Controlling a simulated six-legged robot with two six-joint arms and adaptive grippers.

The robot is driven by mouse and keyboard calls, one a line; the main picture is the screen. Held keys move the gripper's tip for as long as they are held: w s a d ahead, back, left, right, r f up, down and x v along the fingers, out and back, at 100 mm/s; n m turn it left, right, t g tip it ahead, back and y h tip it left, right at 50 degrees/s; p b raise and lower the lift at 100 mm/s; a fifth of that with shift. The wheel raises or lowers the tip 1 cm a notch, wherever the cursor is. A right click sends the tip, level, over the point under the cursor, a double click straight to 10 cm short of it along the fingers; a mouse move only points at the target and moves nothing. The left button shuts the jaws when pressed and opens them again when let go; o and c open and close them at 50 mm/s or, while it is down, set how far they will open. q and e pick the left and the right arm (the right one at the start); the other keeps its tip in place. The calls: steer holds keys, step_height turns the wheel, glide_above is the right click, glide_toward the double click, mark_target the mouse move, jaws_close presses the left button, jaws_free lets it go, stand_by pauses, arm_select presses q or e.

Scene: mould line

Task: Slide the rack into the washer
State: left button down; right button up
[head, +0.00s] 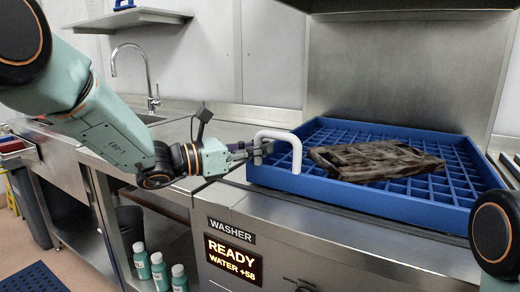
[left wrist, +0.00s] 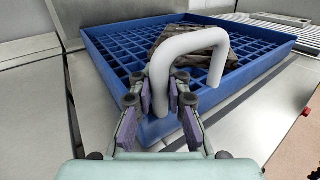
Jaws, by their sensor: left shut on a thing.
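The blue rack (head: 385,204) is a shallow grid tray with a white handle (head: 291,140) at its left end. A dark brown slotted mould (head: 375,160) lies in it. The rack sits on the steel washer (head: 300,232), whose panel reads READY. My left gripper (head: 262,151) is shut on the white handle. The left wrist view shows the handle's near leg (left wrist: 161,85) between the purple finger pads, with the rack (left wrist: 110,72) behind it. My right gripper is not visible; part of my right arm shows at the lower right.
A steel back panel (head: 405,70) stands behind the rack. A sink tap (head: 147,75) and bare counter lie to the left. Several teal bottles (head: 160,270) stand below the counter. A slatted surface (head: 507,172) lies beyond the rack's right end.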

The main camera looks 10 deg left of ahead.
arm_select(q)
steer(key=shift+s+d+f, duration=0.15)
steer(key=shift+f, duration=0.1)
steer(key=c, duration=1.8)
jaws_free()
steer(key=o, duration=0.3)
steer(key=shift+s+r, duration=0.2)
steer(key=shift+r, duration=0.05)
steer(key=shift+o, duration=0.9)
steer(key=shift+w, duration=0.2)
steer(key=shift+s+a+r, duration=0.1)
steer(key=shift+s+a, duration=0.2)
steer(key=shift+a, duration=0.2)
steer(key=v, duration=1.1)
